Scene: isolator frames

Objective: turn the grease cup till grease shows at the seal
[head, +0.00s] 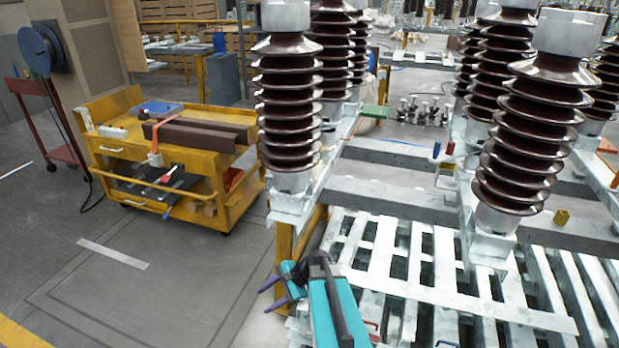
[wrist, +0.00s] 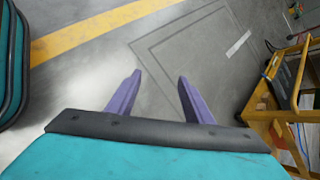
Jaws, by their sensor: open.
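I cannot make out a grease cup or a seal with grease in either view. My gripper (head: 268,297) is low in the head view, left of the white slatted stack, with its purple fingers pointing left. It is open and empty. The wrist view shows the two fingers (wrist: 159,77) apart over bare grey floor. Brown ribbed insulators stand upright on the metal isolator frame (head: 390,192), the nearest left one (head: 289,110) beyond my gripper. A small yellow block (head: 562,217) sits on the frame at the right. My gripper touches none of these.
A yellow cart (head: 110,165) with brown bars stands at the left, and its edge shows in the wrist view (wrist: 262,100). A red trolley with a blue reel (head: 42,50) is behind it. The white slats (head: 400,290) lie right of my gripper.

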